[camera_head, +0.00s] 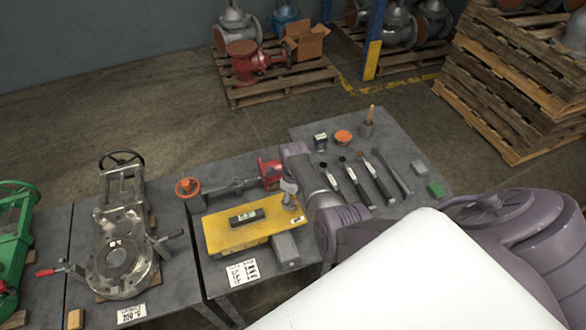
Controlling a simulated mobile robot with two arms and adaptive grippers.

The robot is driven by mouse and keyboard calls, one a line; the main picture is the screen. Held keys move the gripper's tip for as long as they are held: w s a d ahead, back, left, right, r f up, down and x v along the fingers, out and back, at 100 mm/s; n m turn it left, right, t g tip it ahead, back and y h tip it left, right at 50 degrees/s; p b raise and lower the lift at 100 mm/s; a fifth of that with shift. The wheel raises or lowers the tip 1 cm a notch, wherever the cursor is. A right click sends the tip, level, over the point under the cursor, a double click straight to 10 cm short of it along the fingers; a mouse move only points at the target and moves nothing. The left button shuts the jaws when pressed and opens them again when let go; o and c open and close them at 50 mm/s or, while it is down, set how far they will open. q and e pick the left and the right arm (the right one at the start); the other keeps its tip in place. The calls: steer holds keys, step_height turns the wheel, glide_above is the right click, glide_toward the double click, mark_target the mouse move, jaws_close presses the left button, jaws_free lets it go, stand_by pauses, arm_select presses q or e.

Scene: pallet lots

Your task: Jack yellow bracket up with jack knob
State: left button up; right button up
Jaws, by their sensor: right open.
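The yellow bracket (226,240) lies on the grey table, with a black level (246,216) with a green vial on its top plate. A grey block (286,249) stands at the bracket's front right corner. My right arm reaches in from the right, and my right gripper (290,202) points down at the bracket's right back corner. It is open; whether it touches anything there is hard to tell. The jack knob cannot be made out clearly; the gripper may hide it. My left gripper is out of view.
A shaft with a red handwheel (187,187) and a red flange (270,173) lies behind the bracket. A grey valve (118,255) stands at left.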

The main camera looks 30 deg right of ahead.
mark_target(293, 204)
step_height(293, 204, up, 8)
steer(key=shift+r, duration=0.15)
stand_by(0.3)
